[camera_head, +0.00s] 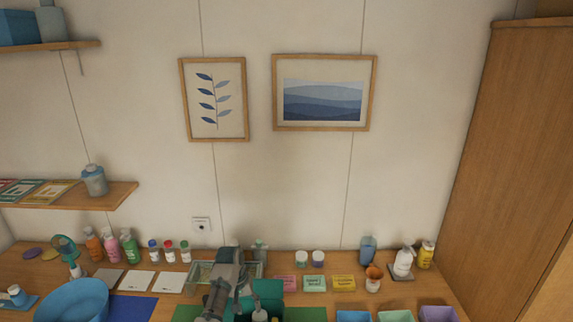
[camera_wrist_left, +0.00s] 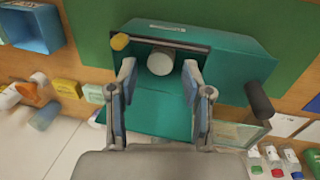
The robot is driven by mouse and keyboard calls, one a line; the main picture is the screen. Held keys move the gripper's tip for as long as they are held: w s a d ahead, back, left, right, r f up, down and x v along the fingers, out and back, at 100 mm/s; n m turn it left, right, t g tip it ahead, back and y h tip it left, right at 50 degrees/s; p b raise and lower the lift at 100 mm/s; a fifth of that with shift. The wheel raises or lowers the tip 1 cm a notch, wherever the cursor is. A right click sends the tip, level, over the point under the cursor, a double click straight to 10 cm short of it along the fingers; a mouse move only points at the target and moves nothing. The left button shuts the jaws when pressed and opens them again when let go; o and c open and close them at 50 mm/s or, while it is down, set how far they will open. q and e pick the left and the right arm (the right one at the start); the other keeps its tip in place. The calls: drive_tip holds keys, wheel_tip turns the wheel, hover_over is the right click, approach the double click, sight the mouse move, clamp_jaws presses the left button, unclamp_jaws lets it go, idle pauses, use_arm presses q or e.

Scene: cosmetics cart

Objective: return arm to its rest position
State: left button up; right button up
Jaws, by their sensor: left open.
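My left gripper (camera_head: 228,300) is over the back of the table at the bottom middle of the head view. In the left wrist view its two fingers (camera_wrist_left: 160,80) are spread apart with nothing held. Beyond them is a teal caddy (camera_wrist_left: 245,62), which also shows in the head view (camera_head: 268,288) beside the gripper. A white round-topped container (camera_wrist_left: 160,61) stands in the caddy, seen between the fingertips and apart from them. A yellow-capped item (camera_wrist_left: 120,42) is left of it. My right gripper is in neither view.
A green mat (camera_wrist_left: 290,35) lies by the caddy. A blue bowl (camera_head: 75,300) stands at the left, coloured boxes (camera_head: 315,283) right of the gripper, and open bins (camera_head: 437,314) at the front right. A tall wooden cabinet (camera_head: 500,160) bounds the right side.

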use_arm(q)
drive_tip(key=s+a+f+t+y, duration=0.1)
drive_tip(key=s+a+f, duration=0.2)
drive_tip(key=s+f, duration=0.6)
drive_tip(key=s+a+f+t, duration=0.1)
drive_tip(key=s+a+f, duration=0.2)
drive_tip(key=s+f, duration=0.6)
drive_tip(key=s+a+m+t+y, duration=0.1)
drive_tip(key=s+a+m+t, duration=0.1)
drive_tip(key=s, duration=2.3)
drive_tip(key=s+f+g+b, duration=0.25)
drive_tip(key=f+b, duration=0.25)
drive_tip(key=f, duration=2.8)
drive_tip(key=s+a+f+b, duration=0.1)
drive_tip(key=s+f, duration=0.7)
drive_tip(key=s+a+f+b, duration=0.2)
drive_tip(key=s+f, duration=0.6)
drive_tip(key=s, duration=0.1)
drive_tip(key=shift+a+f+m, duration=0.25)
drive_tip(key=shift+a+m, duration=0.05)
drive_tip(key=shift+m, duration=0.1)
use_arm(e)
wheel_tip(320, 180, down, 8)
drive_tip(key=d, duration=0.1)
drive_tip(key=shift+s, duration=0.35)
